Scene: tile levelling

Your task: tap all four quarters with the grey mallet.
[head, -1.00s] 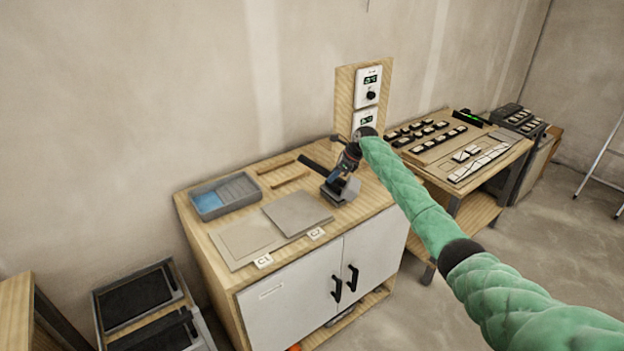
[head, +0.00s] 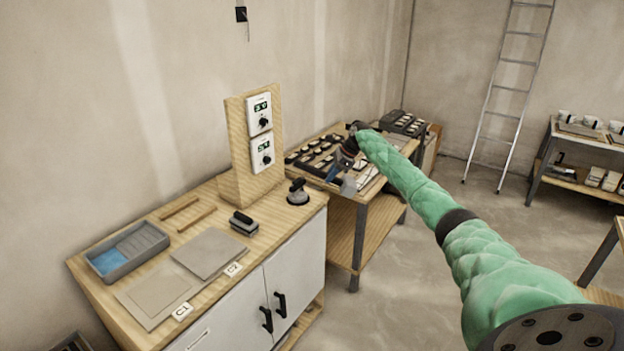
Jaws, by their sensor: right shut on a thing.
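My right gripper (head: 345,168) hangs over the left part of the second bench, shut on a small grey thing (head: 348,186) that I take for the grey mallet. The jaws and the arm hide much of it, and its handle cannot be made out. A square grey tile (head: 209,252) lies flat on the cabinet top, by the C2 label. A lighter square (head: 153,292) lies in a board by the C1 label. I cannot tell which surface has the four quarters. My left gripper is not in view.
The cabinet top (head: 130,228) also bears a blue-and-grey tray (head: 128,252), two wooden strips, a black-handled float (head: 243,223) and a suction cup (head: 298,193). A wooden post (head: 233,185) with two controllers stands behind. The second bench bears several dark pieces. A ladder (head: 510,95) leans at the back.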

